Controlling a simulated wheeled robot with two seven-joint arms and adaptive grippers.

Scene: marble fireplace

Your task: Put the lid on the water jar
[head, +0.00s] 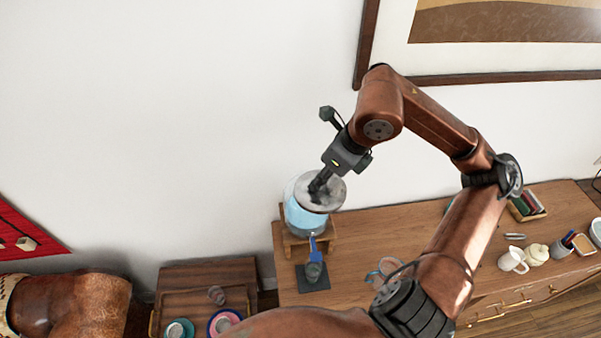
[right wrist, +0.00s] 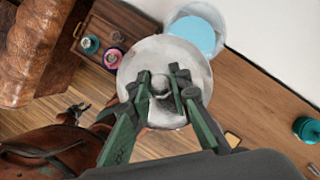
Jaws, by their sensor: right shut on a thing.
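The water jar (head: 304,219) is a clear round jar with light blue water. It stands on a small wooden stand (head: 292,240) on the wooden cabinet by the wall. In the right wrist view the jar (right wrist: 197,34) shows open beyond the lid, with its water visible. My right gripper (head: 318,188) is shut on the knob of the round grey lid (head: 332,196). The lid overlaps the jar's top in the head view. In the right wrist view the lid (right wrist: 146,62) sits off to one side of the jar, between my fingertips (right wrist: 162,88) and the floor behind.
A blue tap and a glass on a dark mat (head: 314,283) are in front of the jar. Coloured dishes (head: 222,322) lie on a lower wooden table at left. A white mug (head: 512,260) and other small items stand at the right. A picture frame hangs above.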

